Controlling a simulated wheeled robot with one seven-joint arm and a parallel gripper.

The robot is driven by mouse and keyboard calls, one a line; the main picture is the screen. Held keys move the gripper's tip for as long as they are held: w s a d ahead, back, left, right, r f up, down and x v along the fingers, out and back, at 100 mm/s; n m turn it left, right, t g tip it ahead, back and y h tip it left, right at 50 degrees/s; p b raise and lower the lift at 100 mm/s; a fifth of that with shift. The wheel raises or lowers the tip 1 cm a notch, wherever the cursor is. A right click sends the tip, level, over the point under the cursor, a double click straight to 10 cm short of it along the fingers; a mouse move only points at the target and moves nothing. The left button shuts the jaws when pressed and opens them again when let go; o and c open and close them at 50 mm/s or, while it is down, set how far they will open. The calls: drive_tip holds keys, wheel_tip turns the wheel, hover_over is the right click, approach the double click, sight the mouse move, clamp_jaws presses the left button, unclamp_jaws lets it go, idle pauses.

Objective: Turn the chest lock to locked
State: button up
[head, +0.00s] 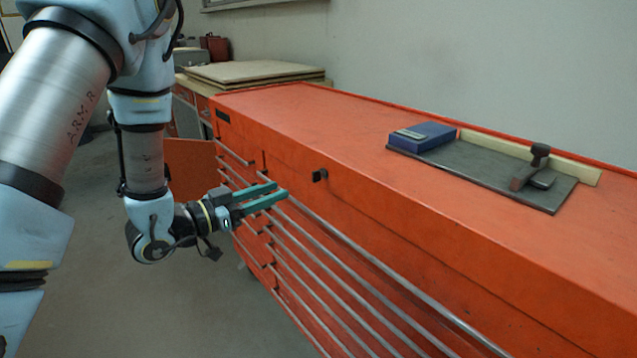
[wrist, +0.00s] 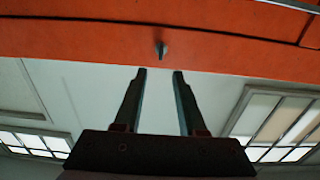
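The orange chest (head: 400,210) runs from the left middle to the lower right in the head view. The chest lock (head: 319,175) is a small dark knob on its front face, near the top edge. In the wrist view the lock (wrist: 161,49) is a small grey tab on the orange face, just beyond the fingertips and centred between them. My gripper (head: 281,190) has two green fingers, spread apart with nothing between them. In the head view it is left of the lock and a little lower. In the wrist view my gripper (wrist: 161,71) points at the lock without touching it.
Long metal drawer handles (head: 350,260) run along the chest front below the lock. On top lie a dark mat (head: 480,175), a blue box (head: 422,136) and a dark tool (head: 530,170). Stacked boards (head: 255,72) lie behind. The floor (head: 110,290) left of the chest is clear.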

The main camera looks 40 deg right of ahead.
sight(318, 175)
drive_tip(key=d+p, duration=0.2)
drive_tip(key=d, duration=0.7)
drive_tip(key=shift+s+d+p, duration=0.2)
drive_tip(key=shift+d+p, duration=0.1)
drive_tip(key=shift+p, duration=0.05)
clamp_jaws()
